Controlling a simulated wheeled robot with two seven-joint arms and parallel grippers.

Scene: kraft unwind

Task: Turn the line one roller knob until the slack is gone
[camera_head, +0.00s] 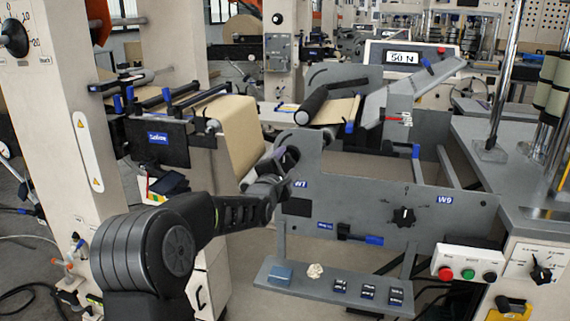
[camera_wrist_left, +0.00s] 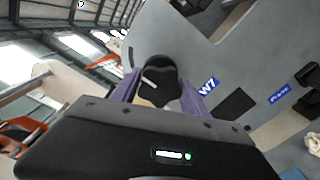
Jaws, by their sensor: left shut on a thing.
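The black roller knob (camera_wrist_left: 160,78) with a white pointer mark sits between my left gripper's purple fingers in the left wrist view. My left gripper (camera_head: 286,160) is shut on it at the upper left of the grey panel (camera_head: 345,190), above a blue label. In the head view the fingers and my wrist mostly hide the knob. The brown kraft web (camera_head: 238,130) comes over a roller and hangs down behind my gripper; its lower end is hidden, so I cannot tell how slack it is. My right gripper is not in view.
A display (camera_head: 403,58) reads 50 N. A second black knob (camera_head: 403,216) is on the panel's right. A shelf (camera_head: 330,288) below holds several small blocks and a crumpled piece. A button box (camera_head: 467,265) stands at the right. A white post (camera_head: 75,130) rises at the left.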

